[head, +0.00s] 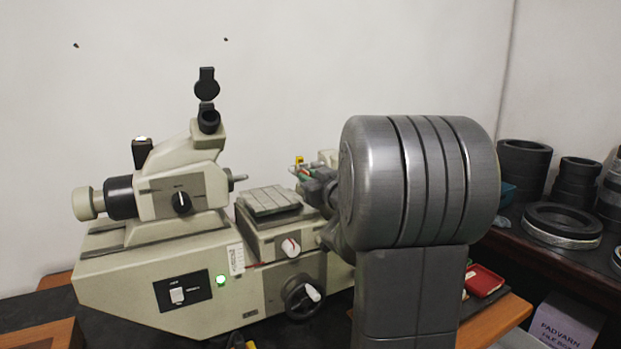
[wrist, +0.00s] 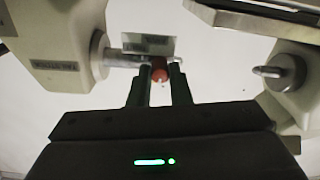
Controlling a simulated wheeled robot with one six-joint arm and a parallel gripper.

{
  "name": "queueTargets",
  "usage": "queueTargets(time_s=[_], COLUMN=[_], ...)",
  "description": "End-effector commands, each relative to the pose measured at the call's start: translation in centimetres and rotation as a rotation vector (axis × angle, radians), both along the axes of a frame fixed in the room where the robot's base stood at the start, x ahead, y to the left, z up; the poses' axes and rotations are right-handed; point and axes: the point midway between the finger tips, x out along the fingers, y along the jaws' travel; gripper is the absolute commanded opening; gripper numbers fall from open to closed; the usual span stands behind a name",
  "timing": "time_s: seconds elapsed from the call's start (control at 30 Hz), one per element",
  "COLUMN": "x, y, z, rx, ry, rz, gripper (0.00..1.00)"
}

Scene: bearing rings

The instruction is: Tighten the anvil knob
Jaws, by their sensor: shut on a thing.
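The measuring machine (head: 160,285) stands on the bench, beige with a tilted eyepiece head at its left. In the wrist view, a small orange-red knob (wrist: 159,74) sits by a metal spindle (wrist: 125,58) coming out of a beige housing (wrist: 62,45). I take this to be the anvil knob. My gripper (wrist: 161,70) is shut on it, with one dark finger on each side. In the head view my own arm hides the knob, the fingertips and much of the machine's right end.
A rounded metal tip (wrist: 286,72) faces the spindle across a gap. The stage (head: 269,202) is bare, with a white knob (head: 290,247) and a handwheel (head: 303,295) below. Dark bearing rings (head: 562,222) and a red tray (head: 484,280) lie at the right.

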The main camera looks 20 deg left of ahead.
Motion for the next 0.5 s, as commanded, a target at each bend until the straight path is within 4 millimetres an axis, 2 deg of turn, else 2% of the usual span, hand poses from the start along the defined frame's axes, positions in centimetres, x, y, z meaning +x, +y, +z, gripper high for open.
queueTargets(time_s=[0.27,0.5], x=[0.00,0.01], y=[0.02,0.03], z=[0.22,0.34], rx=[0.064,0.191], ry=[0.077,0.221], rz=[0.000,0.000], gripper=[0.00,0.00])
